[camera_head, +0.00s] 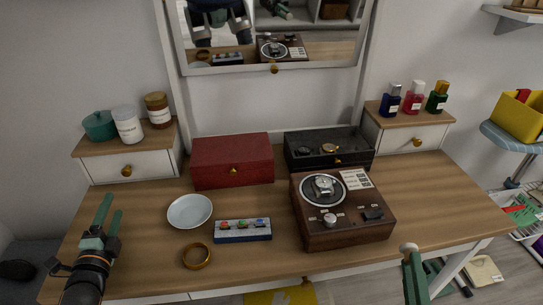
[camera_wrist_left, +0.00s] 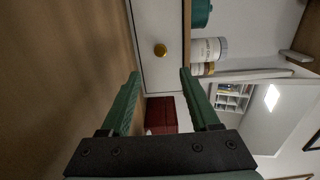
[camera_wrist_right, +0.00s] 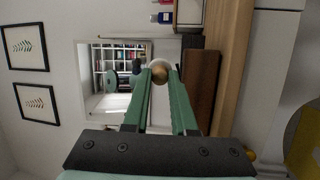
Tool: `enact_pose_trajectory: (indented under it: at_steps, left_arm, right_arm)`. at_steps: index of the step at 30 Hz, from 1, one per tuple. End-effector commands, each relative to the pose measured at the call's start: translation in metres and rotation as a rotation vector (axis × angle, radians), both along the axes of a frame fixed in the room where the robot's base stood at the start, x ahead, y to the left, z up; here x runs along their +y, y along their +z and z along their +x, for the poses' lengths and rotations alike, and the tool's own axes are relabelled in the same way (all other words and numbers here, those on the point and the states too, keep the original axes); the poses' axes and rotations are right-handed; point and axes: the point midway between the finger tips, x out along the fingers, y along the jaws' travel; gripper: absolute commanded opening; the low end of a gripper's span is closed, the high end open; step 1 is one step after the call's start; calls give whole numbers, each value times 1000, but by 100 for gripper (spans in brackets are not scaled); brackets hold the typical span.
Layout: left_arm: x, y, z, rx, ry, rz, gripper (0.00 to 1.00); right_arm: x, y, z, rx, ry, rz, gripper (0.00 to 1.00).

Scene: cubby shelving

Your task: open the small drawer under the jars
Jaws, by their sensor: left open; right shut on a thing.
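The small white drawer (camera_head: 102,169) sits under the jars at the left end of the desk, its front appearing flush, with a gold knob (camera_head: 126,171). A teal pot (camera_head: 100,125), a white jar (camera_head: 128,124) and a brown jar (camera_head: 157,109) stand on its wooden top. My left gripper (camera_head: 112,203) is open and empty, in front of and below the drawer. In the left wrist view the knob (camera_wrist_left: 160,49) lies ahead, between the finger lines but apart from them. My right gripper (camera_head: 407,252) is shut on a small round gold-and-white thing (camera_wrist_right: 160,70) at the desk's front right.
A white dish (camera_head: 190,211), a gold ring (camera_head: 196,256) and a small box with coloured pieces (camera_head: 243,230) lie right of my left gripper. A red box (camera_head: 232,161), a black box (camera_head: 327,150) and a watch stand (camera_head: 345,225) fill the middle. Perfume bottles (camera_head: 413,97) stand at the right.

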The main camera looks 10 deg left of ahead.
Motion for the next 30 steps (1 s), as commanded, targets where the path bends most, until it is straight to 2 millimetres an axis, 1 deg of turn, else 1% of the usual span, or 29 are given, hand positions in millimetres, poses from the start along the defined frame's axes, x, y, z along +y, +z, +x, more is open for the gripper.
enact_pose_trajectory:
  at_steps: [5, 12, 18, 24, 30]
  left_arm:
    - [8, 2, 27, -5, -1, 2, 62]
    - [22, 1, 70, -3, -1, 0, 62]
    - [30, 1, 96, -2, -1, 2, 62]
    - [34, 1, 107, 0, -1, 0, 62]
    - [34, 2, 108, 0, -1, 0, 62]
  right_arm:
    - [0, -2, 0, -1, 0, 0, 0]
    - [0, -8, 0, -1, 0, 0, 0]
    - [0, -12, 0, -1, 0, 0, 0]
    - [0, -13, 0, 0, 0, 0, 0]
    - [0, -13, 0, 0, 0, 0, 0]
